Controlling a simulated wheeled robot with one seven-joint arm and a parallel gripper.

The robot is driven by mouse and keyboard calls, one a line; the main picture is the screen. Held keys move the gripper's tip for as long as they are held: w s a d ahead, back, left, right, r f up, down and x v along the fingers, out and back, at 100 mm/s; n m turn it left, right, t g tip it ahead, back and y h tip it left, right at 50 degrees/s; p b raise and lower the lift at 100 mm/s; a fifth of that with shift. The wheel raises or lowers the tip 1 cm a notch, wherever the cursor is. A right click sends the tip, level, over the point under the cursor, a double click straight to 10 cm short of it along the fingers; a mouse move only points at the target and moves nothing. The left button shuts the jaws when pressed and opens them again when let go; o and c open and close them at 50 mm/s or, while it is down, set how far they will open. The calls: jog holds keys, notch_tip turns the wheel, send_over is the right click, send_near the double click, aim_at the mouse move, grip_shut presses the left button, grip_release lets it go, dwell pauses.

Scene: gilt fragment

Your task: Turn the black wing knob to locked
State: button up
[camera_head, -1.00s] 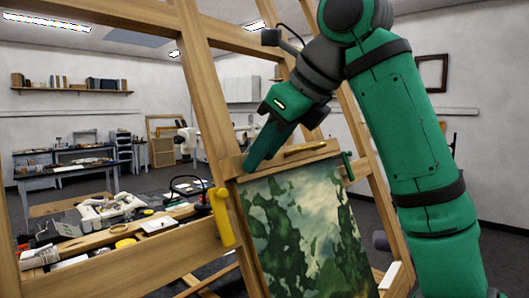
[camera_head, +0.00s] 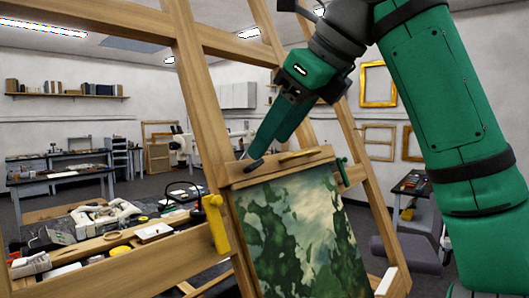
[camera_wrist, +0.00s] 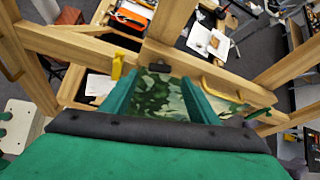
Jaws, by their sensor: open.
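The black wing knob (camera_head: 254,165) shows as a small dark piece on the easel's upper clamp bar (camera_head: 240,176), above the top left of the painting. It also shows in the wrist view (camera_wrist: 159,67), lying roughly crosswise between the finger ends. My gripper (camera_head: 262,154) points down at the knob, its green fingers (camera_wrist: 158,76) apart on either side of it in the wrist view. I cannot tell whether the fingers touch it. Any lock marking is too small to read.
A yellow handle (camera_head: 218,223) sits left of the painting (camera_head: 300,230), a green knob (camera_head: 343,172) right of it. A brass-coloured bar handle (camera_head: 302,155) lies along the clamp bar. Easel posts (camera_head: 190,90) stand close around my arm. A cluttered table is behind.

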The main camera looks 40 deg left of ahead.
jog(key=shift+v, duration=2.35)
jog(key=n+g+y, duration=0.2)
jog(key=n+y, duration=0.4)
jog(key=n, duration=1.7)
send_near(252, 167)
jog(key=w+a, duration=0.1)
jog(key=w, duration=0.1)
jog(key=d+f+n+y, duration=0.3)
jog(key=n+y, duration=0.1)
jog(key=n, duration=1)
jog(key=a, duration=1)
jog(key=shift+a+n+g, duration=0.15)
jog(key=shift+n+g, duration=0.15)
